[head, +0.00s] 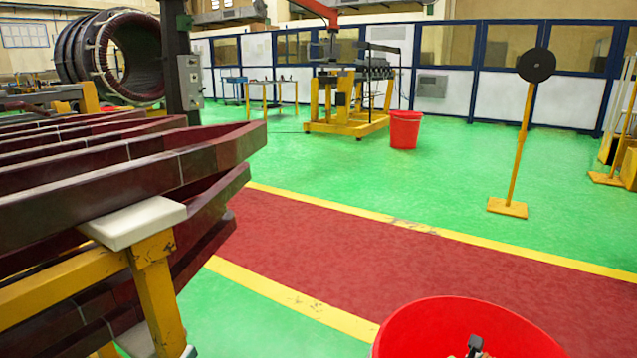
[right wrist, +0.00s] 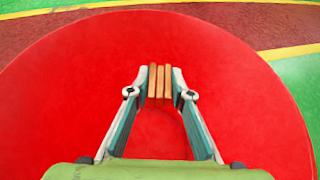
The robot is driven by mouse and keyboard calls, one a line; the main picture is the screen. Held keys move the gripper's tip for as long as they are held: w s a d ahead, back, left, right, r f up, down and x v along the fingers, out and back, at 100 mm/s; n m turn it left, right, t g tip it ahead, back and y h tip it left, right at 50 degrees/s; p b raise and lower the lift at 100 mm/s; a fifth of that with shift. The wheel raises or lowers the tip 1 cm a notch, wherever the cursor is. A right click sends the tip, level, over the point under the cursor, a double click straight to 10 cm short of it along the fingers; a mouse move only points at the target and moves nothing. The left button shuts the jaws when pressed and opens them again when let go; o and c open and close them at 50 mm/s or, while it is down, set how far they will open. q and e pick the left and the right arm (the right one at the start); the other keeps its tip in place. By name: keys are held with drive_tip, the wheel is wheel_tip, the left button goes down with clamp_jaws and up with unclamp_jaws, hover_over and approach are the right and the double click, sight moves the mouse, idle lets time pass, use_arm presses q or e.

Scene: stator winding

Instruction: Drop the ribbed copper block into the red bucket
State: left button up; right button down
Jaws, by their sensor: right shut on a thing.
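The near red bucket (head: 425,318) stands at the bottom of the head view, cut off by the frame edge. In the right wrist view its red inside (right wrist: 75,90) fills most of the picture. My right gripper (right wrist: 160,84) is shut on the ribbed copper block (right wrist: 160,72), which shows as orange-brown upright ribs between the fingertips. The block is held over the bucket's mouth, with red all around it. In the head view only a small part of what looks like my right gripper (head: 475,345) shows within the bucket's outline. My left gripper is not in view.
Dark red coil bars (head: 100,180) rest on a yellow stand (head: 155,290) at the left. A second red bucket (head: 405,131) stands far back near a yellow frame. A yellow post (head: 518,150) with a black disc stands at the right. The red walkway between is clear.

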idle(0.3)
drive_tip(key=c, duration=1.7)
unclamp_jaws()
drive_tip(key=v, duration=0.7)
drive_tip(key=shift+s+a+r, duration=0.1)
drive_tip(key=shift+s+a, duration=0.05)
